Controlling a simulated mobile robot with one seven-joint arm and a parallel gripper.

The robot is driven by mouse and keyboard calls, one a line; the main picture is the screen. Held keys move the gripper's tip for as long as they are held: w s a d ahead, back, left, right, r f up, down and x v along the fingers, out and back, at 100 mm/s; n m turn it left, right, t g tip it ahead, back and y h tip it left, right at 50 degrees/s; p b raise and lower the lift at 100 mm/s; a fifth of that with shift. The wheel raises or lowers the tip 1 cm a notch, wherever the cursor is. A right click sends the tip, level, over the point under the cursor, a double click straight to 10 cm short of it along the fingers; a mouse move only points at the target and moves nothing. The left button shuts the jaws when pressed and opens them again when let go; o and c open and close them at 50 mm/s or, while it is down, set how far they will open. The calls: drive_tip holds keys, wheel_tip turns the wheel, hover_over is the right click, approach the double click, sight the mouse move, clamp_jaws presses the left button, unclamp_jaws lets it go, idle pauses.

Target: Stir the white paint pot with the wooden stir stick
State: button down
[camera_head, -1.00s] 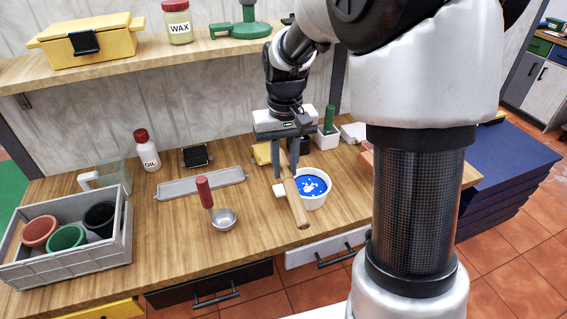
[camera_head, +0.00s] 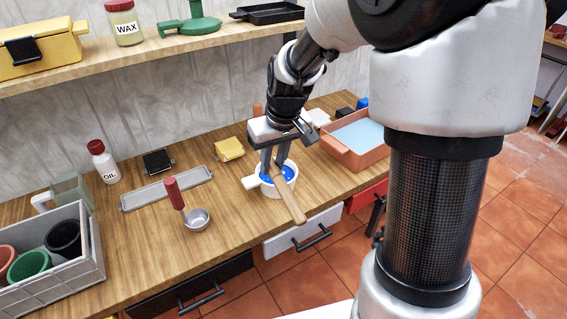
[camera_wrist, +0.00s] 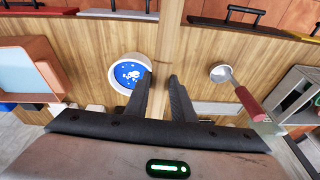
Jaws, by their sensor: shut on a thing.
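The white pot (camera_head: 274,190), with a stub handle on its left, stands on the wooden bench and holds blue paint (camera_head: 288,173) with pale flecks. It also shows in the wrist view (camera_wrist: 115,82). My gripper (camera_head: 272,166) is above the pot, shut on the wooden stir stick (camera_head: 289,197). The stick slants toward the bench's front edge and crosses in front of the pot in the head view. In the wrist view the stick (camera_wrist: 171,40) runs away from between my fingers (camera_wrist: 160,92), right of the paint. I cannot tell whether it touches the pot.
A red-handled ladle (camera_head: 196,218) and a grey tray (camera_head: 166,190) lie to the left. A grey crate (camera_head: 88,268) of cups is at the far left. A yellow block (camera_head: 229,149) is behind the pot, and an orange tray (camera_head: 340,152) is to its right.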

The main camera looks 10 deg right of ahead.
drive_tip(key=w+n+t+y, duration=0.1)
drive_tip(key=w+a+n+y, duration=0.1)
drive_tip(key=w+a+n+t+y+b, duration=0.1)
drive_tip(key=w, duration=0.1)
drive_tip(key=shift+f+n+t+y, duration=0.25)
drive_tip(key=shift+n+t+y, duration=0.05)
drive_tip(key=w+d+r+n+t+y+b, duration=0.1)
drive_tip(key=w+d+r+n+y+b, duration=0.2)
drive_tip(key=w+r+y, duration=0.6)
drive_tip(key=w+d+n, duration=0.1)
drive_tip(key=w+d, duration=0.1)
drive_tip(key=w, duration=0.1)
drive_tip(key=shift+w+d+r+t, duration=0.15)
drive_tip(key=shift+w+d+t, duration=0.15)
drive_tip(key=shift+d+t, duration=0.1)
drive_tip(key=shift+b, duration=0.75)
